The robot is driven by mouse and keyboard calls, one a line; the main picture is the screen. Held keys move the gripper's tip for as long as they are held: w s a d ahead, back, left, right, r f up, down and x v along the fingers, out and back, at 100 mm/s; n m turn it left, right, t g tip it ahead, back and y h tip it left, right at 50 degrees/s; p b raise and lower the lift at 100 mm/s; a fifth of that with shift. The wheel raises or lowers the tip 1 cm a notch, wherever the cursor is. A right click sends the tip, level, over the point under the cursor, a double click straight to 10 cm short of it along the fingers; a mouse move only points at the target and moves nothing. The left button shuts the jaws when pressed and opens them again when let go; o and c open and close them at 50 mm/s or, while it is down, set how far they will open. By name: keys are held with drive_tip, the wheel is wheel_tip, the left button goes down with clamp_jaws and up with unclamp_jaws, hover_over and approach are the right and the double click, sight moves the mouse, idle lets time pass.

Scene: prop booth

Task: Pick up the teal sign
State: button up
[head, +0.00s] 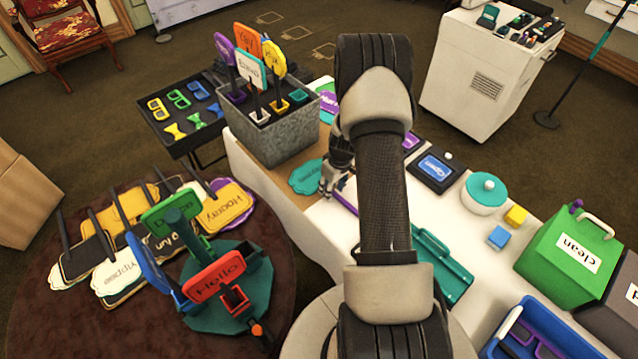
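A teal sign (305,178) with a scalloped edge and dark lettering lies flat on the table, in front of the grey metal box. A purple stick (345,204) lies just right of it; I cannot tell whether it is the sign's handle. My gripper (328,192) points down at the sign's right edge, close above or touching it. The fingers are small in the view, and I cannot tell whether they are open or shut on anything. My arm hides part of the table behind the gripper.
The grey metal box (270,138) holds several upright signs, close behind the teal sign. Another teal piece (328,108) and a dark "Open" panel (437,170) are near my arm. A teal case (440,265) lies at right. A round table (50,325) with signs stands at left.

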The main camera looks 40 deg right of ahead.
drive_tip(key=shift+c, duration=0.6)
clamp_jaws()
